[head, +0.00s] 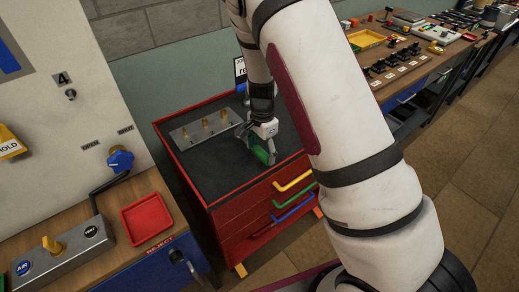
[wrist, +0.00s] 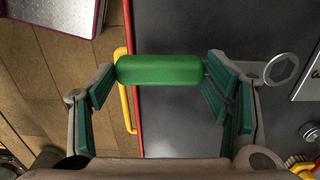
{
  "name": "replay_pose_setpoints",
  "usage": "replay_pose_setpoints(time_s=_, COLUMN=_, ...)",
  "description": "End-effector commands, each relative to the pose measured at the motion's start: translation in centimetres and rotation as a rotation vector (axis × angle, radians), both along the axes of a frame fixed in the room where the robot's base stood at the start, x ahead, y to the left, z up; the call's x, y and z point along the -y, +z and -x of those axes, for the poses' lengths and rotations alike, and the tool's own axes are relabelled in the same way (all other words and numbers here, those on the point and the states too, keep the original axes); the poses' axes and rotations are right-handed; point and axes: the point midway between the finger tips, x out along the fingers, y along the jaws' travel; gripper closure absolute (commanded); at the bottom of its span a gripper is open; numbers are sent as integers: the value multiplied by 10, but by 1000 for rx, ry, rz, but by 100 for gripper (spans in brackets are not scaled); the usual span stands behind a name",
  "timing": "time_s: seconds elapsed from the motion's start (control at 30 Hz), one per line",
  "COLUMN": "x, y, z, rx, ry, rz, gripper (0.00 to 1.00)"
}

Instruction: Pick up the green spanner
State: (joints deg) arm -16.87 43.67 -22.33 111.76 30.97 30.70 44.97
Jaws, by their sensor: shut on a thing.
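The green spanner shows in the wrist view as a thick green handle (wrist: 160,69) lying crosswise between my two fingers, with a grey metal ring end (wrist: 282,68) beyond the right finger. My gripper (wrist: 158,82) is shut on the handle, one finger at each end of it. In the head view my gripper (head: 262,144) points down over the dark top of the red drawer cabinet (head: 232,165), near its front edge, and a green part of the spanner (head: 263,155) shows at the fingers. Whether the spanner touches the cabinet top I cannot tell.
A grey metal plate with yellow upright pegs (head: 205,128) lies on the cabinet top, left of my gripper. A red tray (head: 147,221) and a grey control box (head: 66,250) are on the left bench. A crowded workbench (head: 412,62) stands at the back right. The cabinet top's front is clear.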

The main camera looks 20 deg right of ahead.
Motion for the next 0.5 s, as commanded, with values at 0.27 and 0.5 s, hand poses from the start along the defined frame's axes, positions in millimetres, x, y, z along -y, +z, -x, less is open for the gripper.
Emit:
replay_pose_setpoints(time_s=0.27, x=3, y=8, z=72, rx=3, ry=-3, rz=-2, gripper=62)
replay_pose_setpoints(time_s=0.5, x=5, y=12, z=119, rx=3, ry=-2, rz=-1, gripper=62)
